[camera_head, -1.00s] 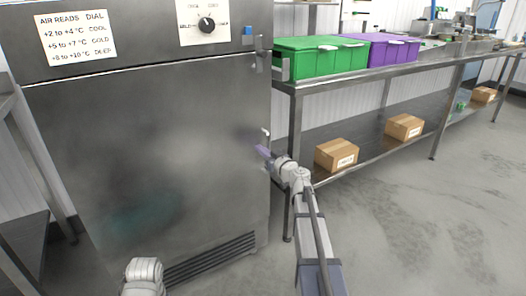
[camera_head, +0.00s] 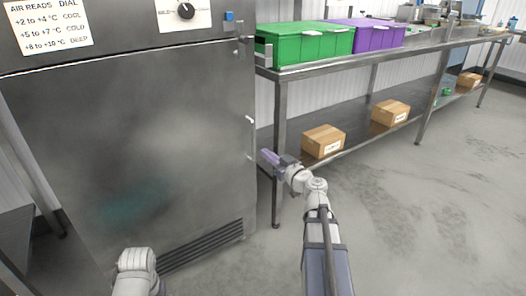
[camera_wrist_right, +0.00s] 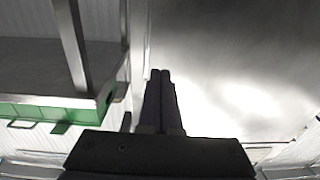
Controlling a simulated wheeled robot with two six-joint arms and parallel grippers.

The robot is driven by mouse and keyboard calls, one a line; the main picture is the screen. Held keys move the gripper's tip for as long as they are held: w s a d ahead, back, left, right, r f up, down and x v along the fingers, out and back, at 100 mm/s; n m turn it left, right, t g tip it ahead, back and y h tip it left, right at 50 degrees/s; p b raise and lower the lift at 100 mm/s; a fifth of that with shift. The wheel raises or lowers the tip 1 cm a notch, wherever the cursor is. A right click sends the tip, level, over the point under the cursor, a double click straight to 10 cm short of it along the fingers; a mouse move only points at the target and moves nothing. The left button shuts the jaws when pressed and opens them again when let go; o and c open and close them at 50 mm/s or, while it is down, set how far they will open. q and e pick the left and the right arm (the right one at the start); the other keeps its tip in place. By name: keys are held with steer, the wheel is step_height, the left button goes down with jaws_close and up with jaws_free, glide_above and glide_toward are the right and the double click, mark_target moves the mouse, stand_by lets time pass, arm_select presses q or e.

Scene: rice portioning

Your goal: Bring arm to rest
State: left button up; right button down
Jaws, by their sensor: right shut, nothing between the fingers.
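My right arm reaches up from the bottom of the head view. Its gripper (camera_head: 269,157) is shut and empty, just right of the fridge's lower door edge and in front of the steel table's near leg. In the right wrist view the two dark fingers (camera_wrist_right: 160,100) lie together with nothing between them. Of my left arm only a pale link (camera_head: 136,268) shows at the bottom left of the head view; its gripper is out of view.
A steel fridge (camera_head: 150,140) with a shut door fills the left. A steel table (camera_head: 330,66) carries green (camera_head: 304,43) and purple (camera_head: 370,36) crates; cardboard boxes (camera_head: 323,141) sit on its lower shelf (camera_head: 358,132). Floor (camera_head: 420,220) at the right is clear.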

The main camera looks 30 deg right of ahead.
steer(key=shift+a, duration=0.1)
steer(key=s+a+f+n+g+y, duration=0.2)
steer(key=a+f+g, duration=0.2)
steer(key=a, duration=0.6)
steer(key=s+a+f+n+g+y+p, duration=0.15)
steer(key=a+f+g, duration=0.3)
steer(key=a, duration=0.55)
steer(key=s+a+f+n+g+y, duration=0.1)
steer(key=s+a+f+g+y, duration=0.3)
steer(key=a, duration=0.6)
steer(key=s+a+f+m+g+h, duration=0.1)
steer(key=s+a+f+g+h, duration=0.15)
steer(key=s+f+h, duration=0.4)
steer(key=s+a+f+m+g+h, duration=0.1)
steer(key=s+a+g+h, duration=0.2)
steer(key=s, duration=0.6)
step_height(320, 180, up, 38)
steer(key=h+p, duration=0.1)
steer(key=p, duration=3.7)
steer(key=shift+w+d+p, duration=0.3)
steer(key=shift+d, duration=0.1)
